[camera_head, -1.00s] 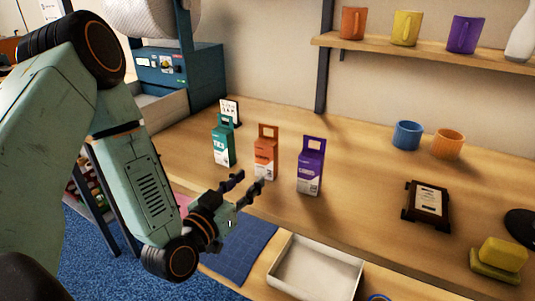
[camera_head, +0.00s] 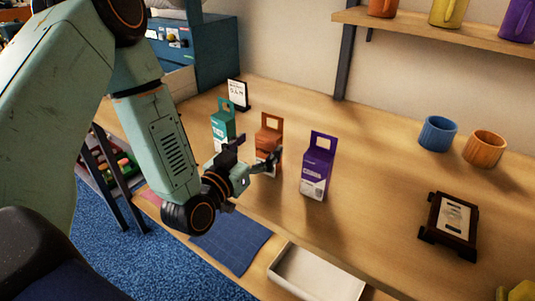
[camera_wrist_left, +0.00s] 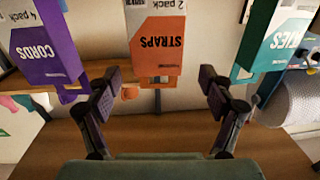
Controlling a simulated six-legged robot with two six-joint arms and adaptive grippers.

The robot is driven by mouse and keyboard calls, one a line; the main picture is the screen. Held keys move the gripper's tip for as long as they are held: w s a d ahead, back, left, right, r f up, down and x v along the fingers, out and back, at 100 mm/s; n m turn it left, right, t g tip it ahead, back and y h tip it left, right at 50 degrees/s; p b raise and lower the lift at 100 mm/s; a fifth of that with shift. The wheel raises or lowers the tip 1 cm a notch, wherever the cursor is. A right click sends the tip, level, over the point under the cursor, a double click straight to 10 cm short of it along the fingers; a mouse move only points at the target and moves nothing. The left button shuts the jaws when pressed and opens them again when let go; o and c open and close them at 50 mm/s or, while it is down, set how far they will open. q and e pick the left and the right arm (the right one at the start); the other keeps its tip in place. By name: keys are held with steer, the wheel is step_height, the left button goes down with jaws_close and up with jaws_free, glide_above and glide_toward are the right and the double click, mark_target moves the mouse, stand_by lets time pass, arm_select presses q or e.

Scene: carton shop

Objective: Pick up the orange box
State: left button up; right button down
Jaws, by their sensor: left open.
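The orange box (camera_head: 267,134) is a small upright carton with a hang-hole tab on the wooden table, between a teal box (camera_head: 223,122) and a purple box (camera_head: 317,168). My left gripper (camera_head: 256,157) is open in front of the orange box and hides part of its lower half. In the left wrist view the orange box (camera_wrist_left: 157,45), printed "STRAPS", appears ahead between the two open fingers (camera_wrist_left: 160,85), with the purple box (camera_wrist_left: 45,45) to the left and the teal box (camera_wrist_left: 278,40) to the right. Nothing is between the fingers. My right gripper is not seen.
A white tray (camera_head: 350,287) and a blue mat (camera_head: 232,240) lie at the near edge. A small sign (camera_head: 238,94) stands behind the teal box. Blue (camera_head: 437,133) and orange (camera_head: 485,148) mugs and a dark framed stand (camera_head: 450,225) are to the right.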

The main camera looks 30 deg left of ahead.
mark_target(264, 139)
arm_select(q)
steer(key=w, duration=0.2)
steer(key=w+d, duration=0.1)
steer(key=w, duration=0.1)
steer(key=shift+w+a, duration=0.25)
steer(key=shift+a, duration=0.2)
steer(key=shift+d+r, duration=0.1)
steer(key=shift+d, duration=0.3)
steer(key=shift+c, duration=1.2)
steer(key=shift+a, duration=0.3)
steer(key=c, duration=0.4)
steer(key=shift+d, duration=0.25)
steer(key=c, duration=0.5)
steer(key=shift+a, duration=0.1)
steer(key=shift+c, duration=1.4)
steer(key=shift+a, duration=0.1)
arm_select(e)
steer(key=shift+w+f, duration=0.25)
